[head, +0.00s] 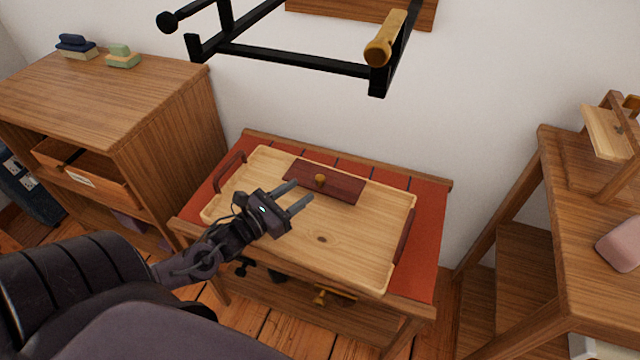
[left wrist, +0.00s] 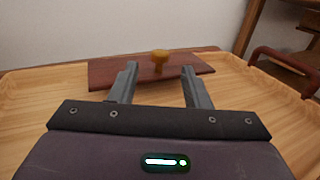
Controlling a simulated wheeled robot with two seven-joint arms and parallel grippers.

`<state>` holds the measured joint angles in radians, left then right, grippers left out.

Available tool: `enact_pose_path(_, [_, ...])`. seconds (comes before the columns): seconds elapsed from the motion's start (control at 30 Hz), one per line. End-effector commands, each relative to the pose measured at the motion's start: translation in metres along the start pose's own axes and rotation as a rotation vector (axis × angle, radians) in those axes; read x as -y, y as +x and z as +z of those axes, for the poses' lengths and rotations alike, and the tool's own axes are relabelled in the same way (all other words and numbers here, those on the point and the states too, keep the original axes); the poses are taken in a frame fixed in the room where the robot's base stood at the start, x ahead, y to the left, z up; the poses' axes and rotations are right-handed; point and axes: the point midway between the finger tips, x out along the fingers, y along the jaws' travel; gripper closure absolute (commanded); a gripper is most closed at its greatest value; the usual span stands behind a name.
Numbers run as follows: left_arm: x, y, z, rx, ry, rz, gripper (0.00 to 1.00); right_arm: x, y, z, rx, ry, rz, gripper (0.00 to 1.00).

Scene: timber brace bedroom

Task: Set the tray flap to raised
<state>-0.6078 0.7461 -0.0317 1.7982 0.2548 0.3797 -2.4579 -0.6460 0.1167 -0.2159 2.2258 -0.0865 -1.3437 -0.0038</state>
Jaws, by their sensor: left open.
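A pale wooden tray (head: 300,235) with dark red side handles lies on a low table with a red top. My left gripper (head: 302,192) is open and empty above the tray, in front of the flap. My right gripper is out of view.
A black wall rack (head: 290,60) with a wooden-ended peg hangs above the back of the table. A wooden cabinet (head: 170,110) stands at left with an open drawer (head: 85,180). A wooden desk (head: 590,245) stands at right. The tray's middle is clear.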

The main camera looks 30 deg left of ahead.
Motion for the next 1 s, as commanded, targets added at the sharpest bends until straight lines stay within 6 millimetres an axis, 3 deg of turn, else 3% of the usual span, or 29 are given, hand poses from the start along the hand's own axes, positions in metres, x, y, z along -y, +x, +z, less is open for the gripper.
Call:
enact_pose_path(0.17, [0.0,0.011,0.0,0.005,0.0,0.001,0.57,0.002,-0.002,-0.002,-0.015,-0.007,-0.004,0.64])
enact_pose_path(0.6, [0.0,0.071,-0.001,0.002,-0.001,0.0,0.57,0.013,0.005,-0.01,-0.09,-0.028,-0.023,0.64])
enact_pose_path(1.0, [0.0,0.078,-0.001,0.0,0.0,0.0,0.57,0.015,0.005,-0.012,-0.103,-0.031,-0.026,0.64])
